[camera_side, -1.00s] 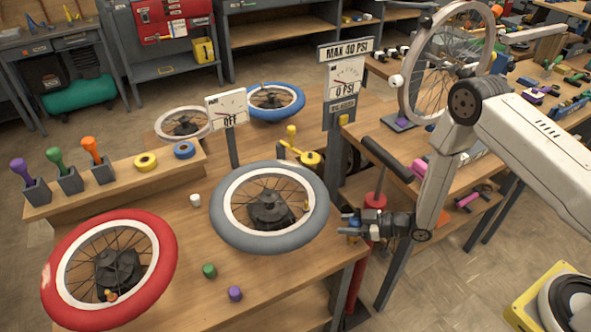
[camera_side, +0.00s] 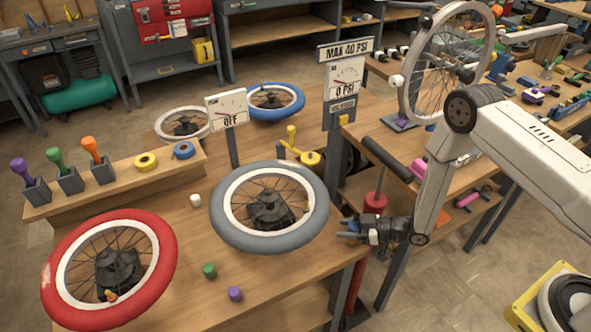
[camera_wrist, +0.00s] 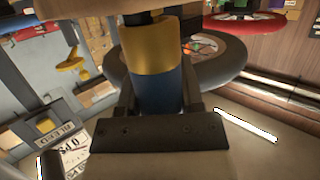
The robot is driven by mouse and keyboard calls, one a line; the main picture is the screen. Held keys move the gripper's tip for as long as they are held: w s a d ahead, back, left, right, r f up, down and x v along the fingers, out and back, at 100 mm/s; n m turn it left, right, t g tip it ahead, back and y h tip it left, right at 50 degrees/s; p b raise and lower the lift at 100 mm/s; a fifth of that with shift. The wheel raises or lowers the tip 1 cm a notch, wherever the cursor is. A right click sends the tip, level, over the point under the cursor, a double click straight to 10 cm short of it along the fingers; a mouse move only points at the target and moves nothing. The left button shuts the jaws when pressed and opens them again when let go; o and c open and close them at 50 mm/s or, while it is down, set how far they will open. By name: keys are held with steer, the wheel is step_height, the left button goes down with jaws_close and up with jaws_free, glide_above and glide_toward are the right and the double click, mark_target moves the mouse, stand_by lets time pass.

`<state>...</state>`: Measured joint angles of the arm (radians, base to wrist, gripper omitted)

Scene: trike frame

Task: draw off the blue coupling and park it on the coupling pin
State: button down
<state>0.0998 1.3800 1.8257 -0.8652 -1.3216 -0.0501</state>
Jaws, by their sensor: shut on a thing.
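My gripper (camera_side: 349,231) is beside the front right edge of the workbench, right of the grey-tyred wheel (camera_side: 222,225). In the wrist view my gripper (camera_wrist: 157,86) is shut on the blue coupling (camera_wrist: 157,96), a blue cylinder between the two fingers. A gold-coloured section (camera_wrist: 152,46) adjoins the blue part, with something dark beyond it. I cannot tell whether the coupling is still joined to anything. In the side view the coupling is small and mostly hidden by the fingers. I cannot make out the coupling pin for certain.
The red floor pump (camera_side: 374,203) stands close behind my gripper. The gauge post marked MAX 40 PSI (camera_side: 340,115) rises behind the wheel. A red-tyred wheel (camera_side: 162,250), a green cap (camera_side: 209,271) and a purple cap (camera_side: 235,293) are on the bench.

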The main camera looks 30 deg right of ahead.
steer(key=shift+c, duration=0.7)
jaws_free()
steer(key=v, duration=0.7)
steer(key=shift+s+d, duration=0.25)
steer(key=shift+s, duration=0.05)
